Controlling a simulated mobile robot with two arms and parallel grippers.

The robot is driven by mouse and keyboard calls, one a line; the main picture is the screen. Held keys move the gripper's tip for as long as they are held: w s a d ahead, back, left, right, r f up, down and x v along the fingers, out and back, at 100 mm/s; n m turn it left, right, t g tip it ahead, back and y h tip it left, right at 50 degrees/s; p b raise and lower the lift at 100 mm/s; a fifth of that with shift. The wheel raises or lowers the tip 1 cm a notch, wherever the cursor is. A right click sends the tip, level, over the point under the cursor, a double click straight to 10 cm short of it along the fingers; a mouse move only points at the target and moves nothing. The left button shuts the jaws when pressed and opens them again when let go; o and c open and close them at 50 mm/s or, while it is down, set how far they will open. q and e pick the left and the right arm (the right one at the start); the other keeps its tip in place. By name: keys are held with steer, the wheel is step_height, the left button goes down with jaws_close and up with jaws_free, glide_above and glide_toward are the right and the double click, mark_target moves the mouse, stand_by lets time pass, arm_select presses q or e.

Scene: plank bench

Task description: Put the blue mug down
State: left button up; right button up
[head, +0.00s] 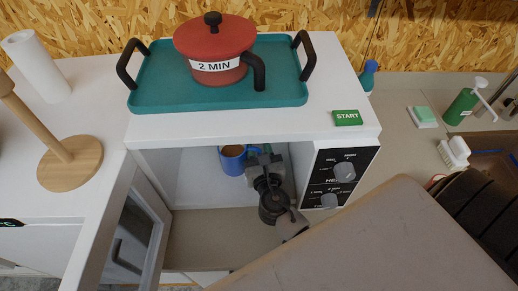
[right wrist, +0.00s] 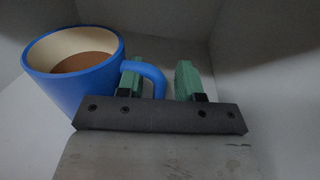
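The blue mug (head: 231,164) with brown contents is inside the open white microwave (head: 190,128), toward the back. It is upright and appears to stand on the microwave floor. In the right wrist view the mug (right wrist: 84,84) is at the left, with its handle toward my gripper. My right gripper (head: 264,160) reaches into the microwave, to the right of the mug. In the wrist view its green fingers (right wrist: 160,82) are apart, one on each side of the handle, with gaps showing. My left gripper is not in view.
The microwave door (head: 128,235) is open at the left. The control panel (head: 340,178) is at the right of the opening. A teal tray (head: 150,95) with a red pot (head: 214,50) and a green START block (head: 347,118) are on top. A wooden stand (head: 70,163) is left.

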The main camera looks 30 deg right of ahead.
steer(key=shift+r, duration=0.2)
steer(key=b+v, duration=0.2)
steer(key=v, duration=0.3)
steer(key=b+v, duration=0.2)
steer(key=v, duration=0.4)
steer(key=shift+s+a+f, duration=0.1)
steer(key=shift+s+f, duration=0.1)
steer(key=shift+s+a+r, duration=0.1)
steer(key=shift+s+r, duration=0.05)
steer(key=shift+s, duration=0.15)
